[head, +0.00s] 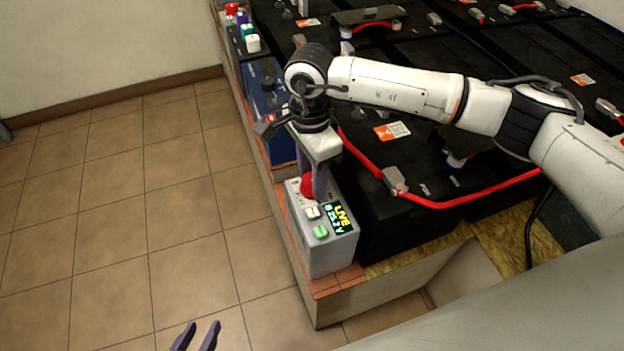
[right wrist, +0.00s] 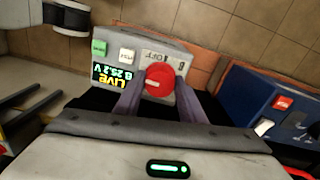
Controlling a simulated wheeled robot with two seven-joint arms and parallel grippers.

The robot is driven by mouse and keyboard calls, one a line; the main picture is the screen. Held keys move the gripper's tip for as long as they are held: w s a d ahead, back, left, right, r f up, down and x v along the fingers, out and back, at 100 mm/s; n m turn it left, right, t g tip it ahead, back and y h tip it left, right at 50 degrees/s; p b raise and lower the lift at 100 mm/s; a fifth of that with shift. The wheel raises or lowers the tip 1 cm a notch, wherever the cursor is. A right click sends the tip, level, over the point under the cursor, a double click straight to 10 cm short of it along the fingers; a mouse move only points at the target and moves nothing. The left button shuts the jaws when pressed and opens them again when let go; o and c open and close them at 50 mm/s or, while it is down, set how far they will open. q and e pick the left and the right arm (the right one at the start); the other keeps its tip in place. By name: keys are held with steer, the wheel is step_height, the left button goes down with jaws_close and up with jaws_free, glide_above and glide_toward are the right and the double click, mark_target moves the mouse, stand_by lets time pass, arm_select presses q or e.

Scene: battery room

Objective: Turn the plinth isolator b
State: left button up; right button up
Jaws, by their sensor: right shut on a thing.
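The plinth isolator b is a grey box (head: 325,245) on the plinth's near corner, with a red knob (head: 308,187) on top. Its small screen (head: 341,217) reads LIVE and about 25.2 V. A white button and a green button sit beside the screen. My right gripper (head: 318,192) points down over the box. In the right wrist view its fingers are shut on the red knob (right wrist: 159,80), one on each side. Part of the knob is hidden by the gripper in the head view. My left gripper (head: 196,338) is low at the bottom edge, empty, its fingers apart.
A blue box (head: 262,95) stands behind the isolator along the tiled ledge, with another device with coloured knobs (head: 243,35) further back. Black batteries with red cables (head: 470,203) fill the right side. The tiled floor (head: 150,200) at left is clear.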

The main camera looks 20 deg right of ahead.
mark_target(311, 179)
steer(key=shift+n, duration=0.4)
steer(key=o, duration=1)
steer(key=shift+o, duration=0.2)
step_height(311, 179, up, 10)
steer(key=shift+w+r, duration=0.15)
steer(key=shift+r, duration=0.05)
